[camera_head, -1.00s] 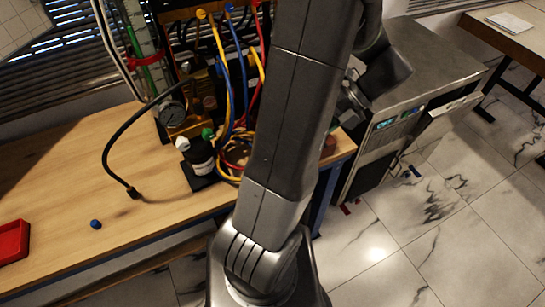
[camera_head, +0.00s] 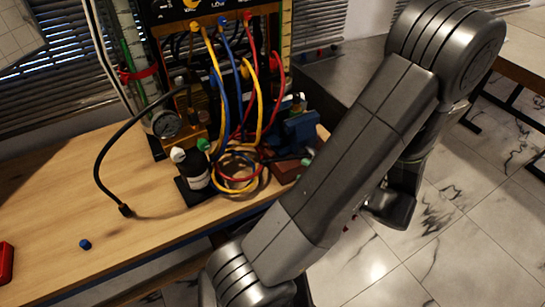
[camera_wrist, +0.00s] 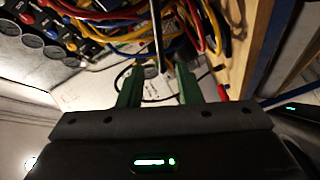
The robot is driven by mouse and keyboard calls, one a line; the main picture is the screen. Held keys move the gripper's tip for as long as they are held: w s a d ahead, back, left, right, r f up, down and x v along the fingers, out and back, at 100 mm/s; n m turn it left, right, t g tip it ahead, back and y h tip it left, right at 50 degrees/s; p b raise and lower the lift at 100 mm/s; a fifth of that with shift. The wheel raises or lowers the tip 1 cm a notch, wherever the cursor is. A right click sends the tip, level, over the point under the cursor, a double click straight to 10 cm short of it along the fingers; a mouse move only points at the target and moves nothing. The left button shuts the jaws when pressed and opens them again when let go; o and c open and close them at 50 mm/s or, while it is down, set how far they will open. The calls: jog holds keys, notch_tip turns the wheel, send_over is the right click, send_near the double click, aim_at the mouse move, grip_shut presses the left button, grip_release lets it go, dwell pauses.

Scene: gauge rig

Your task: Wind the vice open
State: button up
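The blue vice (camera_head: 298,130) stands near the right end of the wooden bench, beside the coiled hoses. My arm hides part of its right side, and I cannot make out its handle clearly. In the head view my wrist is at the right, past the bench's end, and the fingers are hidden.
Yellow, blue and red hoses (camera_head: 240,165) coil beside the vice. A black bottle (camera_head: 196,170) with a white label and a gauge (camera_head: 165,124) stand left of them. A small blue cap (camera_head: 85,244) lies on the bench (camera_head: 140,240). The bench's left front is mostly clear.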

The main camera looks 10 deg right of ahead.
aim_at(281, 160)
jog(key=x, duration=1)
jog(key=shift+w+a, duration=0.15)
grip_shut()
